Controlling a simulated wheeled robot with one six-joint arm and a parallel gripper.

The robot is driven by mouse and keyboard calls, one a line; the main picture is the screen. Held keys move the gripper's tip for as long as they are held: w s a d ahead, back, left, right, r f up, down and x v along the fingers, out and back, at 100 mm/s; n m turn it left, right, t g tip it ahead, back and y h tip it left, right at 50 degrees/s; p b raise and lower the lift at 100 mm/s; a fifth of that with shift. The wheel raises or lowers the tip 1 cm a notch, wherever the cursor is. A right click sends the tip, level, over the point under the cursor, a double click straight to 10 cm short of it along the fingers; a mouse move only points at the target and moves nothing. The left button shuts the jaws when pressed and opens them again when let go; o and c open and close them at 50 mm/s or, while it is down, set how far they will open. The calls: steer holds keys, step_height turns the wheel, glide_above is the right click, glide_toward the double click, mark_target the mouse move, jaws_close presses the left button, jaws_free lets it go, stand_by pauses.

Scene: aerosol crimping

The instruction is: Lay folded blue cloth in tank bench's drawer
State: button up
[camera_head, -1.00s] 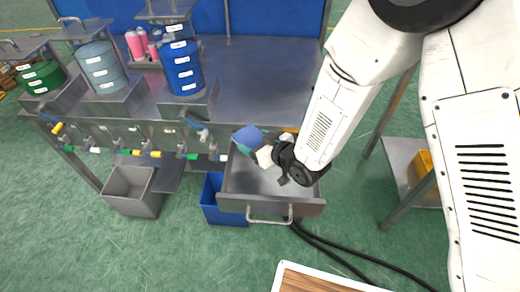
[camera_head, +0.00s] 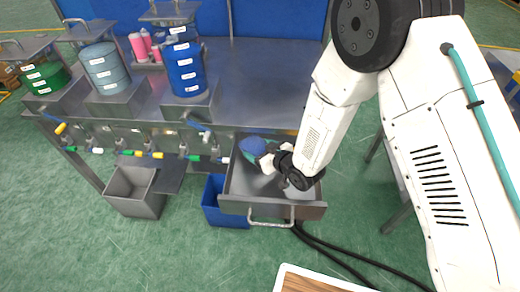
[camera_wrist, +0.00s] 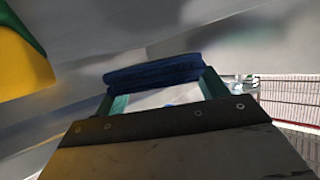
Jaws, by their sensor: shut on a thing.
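The folded blue cloth (camera_head: 252,147) is at my gripper (camera_head: 266,160), inside the outline of the open drawer (camera_head: 262,209). In the wrist view the cloth (camera_wrist: 153,73) spans across both fingertips of my gripper (camera_wrist: 160,90), which is shut on it. The drawer is pulled out from under the tank bench (camera_head: 265,80). My arm covers the drawer's right part. I cannot tell whether the cloth touches the drawer floor.
A blue bin (camera_head: 222,212) stands on the floor left of the drawer, and a grey bin (camera_head: 131,190) farther left. Several drums, including a blue drum (camera_head: 186,70), stand on the bench. Dark cables (camera_head: 335,256) lie on the floor. A yellow-and-green thing (camera_wrist: 22,62) shows in the wrist view.

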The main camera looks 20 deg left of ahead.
steer(key=shift+f, duration=0.15)
steer(key=shift+f, duration=0.45)
steer(key=o, duration=1)
steer(key=shift+s+d+f, duration=0.1)
steer(key=shift+c, duration=0.2)
steer(key=v, duration=0.4)
steer(key=r+v, duration=0.1)
steer(key=v, duration=0.2)
steer(key=shift+d+r, duration=0.15)
steer(key=shift+r, duration=0.1)
